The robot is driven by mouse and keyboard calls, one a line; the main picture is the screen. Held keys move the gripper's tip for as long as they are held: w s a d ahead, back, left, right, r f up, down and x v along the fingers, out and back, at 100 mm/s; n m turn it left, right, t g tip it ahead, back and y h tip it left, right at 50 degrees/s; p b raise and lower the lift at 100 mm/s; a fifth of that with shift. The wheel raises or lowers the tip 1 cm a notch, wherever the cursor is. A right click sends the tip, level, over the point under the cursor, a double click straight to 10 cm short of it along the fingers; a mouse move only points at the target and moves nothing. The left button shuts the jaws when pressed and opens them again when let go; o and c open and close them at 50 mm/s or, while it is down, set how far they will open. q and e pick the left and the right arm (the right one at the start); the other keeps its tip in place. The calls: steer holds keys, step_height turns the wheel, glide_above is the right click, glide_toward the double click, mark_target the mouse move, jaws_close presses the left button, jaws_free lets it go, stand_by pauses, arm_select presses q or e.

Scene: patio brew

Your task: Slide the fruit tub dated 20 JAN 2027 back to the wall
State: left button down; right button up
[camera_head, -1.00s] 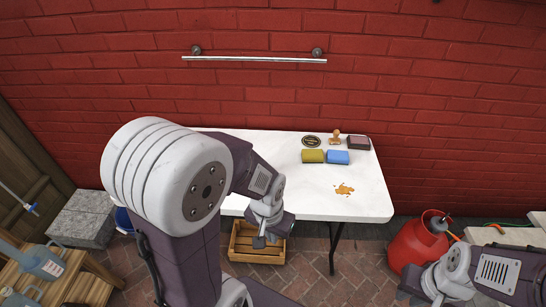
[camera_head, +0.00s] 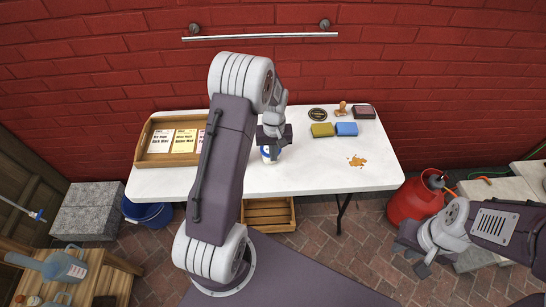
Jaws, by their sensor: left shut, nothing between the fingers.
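My left arm hides part of the table. My right gripper (camera_head: 411,260) is low at the right, off the table, with its jaws unclear. The red brick wall (camera_head: 420,90) runs behind the table.
A wooden tray (camera_head: 142,157) with label cards stands at the table's left. A yellow sponge (camera_head: 322,130), a blue sponge (camera_head: 346,129), a wooden stamp (camera_head: 341,109) and an ink pad (camera_head: 364,112) lie at the right.

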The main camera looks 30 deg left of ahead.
arm_select(q)
step_height(320, 180, down, 8)
steer(key=shift+d+r, duration=0.1)
steer(key=shift+r, duration=0.05)
steer(key=shift+w+a+p, duration=0.25)
steer(key=shift+w+a, duration=0.1)
steer(key=shift+w, duration=0.25)
steer(key=shift+w+a+p, duration=0.25)
steer(key=shift+w+a, duration=0.1)
steer(key=shift+w, duration=0.25)
steer(key=shift+w+a, duration=0.4)
steer(key=shift+w, duration=0.2)
